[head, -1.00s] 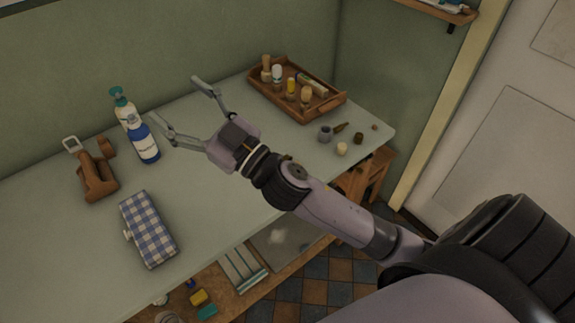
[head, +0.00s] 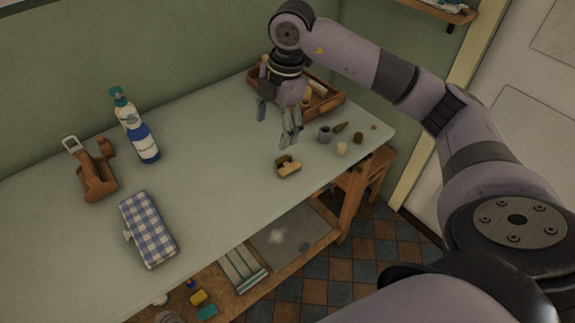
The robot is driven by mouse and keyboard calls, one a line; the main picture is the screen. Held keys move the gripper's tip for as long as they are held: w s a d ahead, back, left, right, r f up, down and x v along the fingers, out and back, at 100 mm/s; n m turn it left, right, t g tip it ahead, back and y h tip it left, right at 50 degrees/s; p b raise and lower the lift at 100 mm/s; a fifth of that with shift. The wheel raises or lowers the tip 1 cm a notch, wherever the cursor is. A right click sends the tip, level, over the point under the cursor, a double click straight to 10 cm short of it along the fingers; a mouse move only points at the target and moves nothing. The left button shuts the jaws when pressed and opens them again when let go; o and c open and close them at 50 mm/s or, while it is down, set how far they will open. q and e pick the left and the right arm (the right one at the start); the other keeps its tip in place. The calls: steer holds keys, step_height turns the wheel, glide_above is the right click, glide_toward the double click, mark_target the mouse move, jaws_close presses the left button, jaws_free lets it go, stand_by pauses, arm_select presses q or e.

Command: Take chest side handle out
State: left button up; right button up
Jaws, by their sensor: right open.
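A small brown and tan piece (head: 288,167) lies on the pale worktop near its front edge; it may be the chest side handle, but it is too small to tell. My right gripper (head: 276,122) points down over the worktop, just above and to the left of that piece in the picture. Its two fingers are apart with nothing between them. It partly hides the wooden tray (head: 330,107) behind it. No chest can be made out. My left gripper is not in view.
A grey cup (head: 324,134) and several small items stand right of the gripper. The worktop's middle is clear.

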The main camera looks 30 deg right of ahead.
steer(key=d+m+h, duration=0.1)
steer(key=d, duration=0.3)
steer(key=p, duration=0.2)
glide_above(285, 164)
steer(key=s, duration=0.2)
steer(key=f, duration=1)
steer(key=shift+w+a, duration=0.2)
steer(key=shift+w, duration=0.05)
steer(key=shift+w+f, duration=0.1)
steer(key=shift+f, duration=0.45)
steer(key=f+p, duration=0.1)
steer(key=f, duration=0.1)
steer(key=w+f, duration=0.1)
steer(key=f, duration=0.1)
steer(key=shift+d+p, duration=0.2)
steer(key=shift+p, duration=0.2)
steer(key=shift+w+f, duration=0.1)
steer(key=shift+f, duration=0.5)
steer(key=shift+c, duration=0.5)
steer(key=c, duration=1.2)
steer(key=shift+o, duration=0.2)
steer(key=shift+r, duration=0.15)
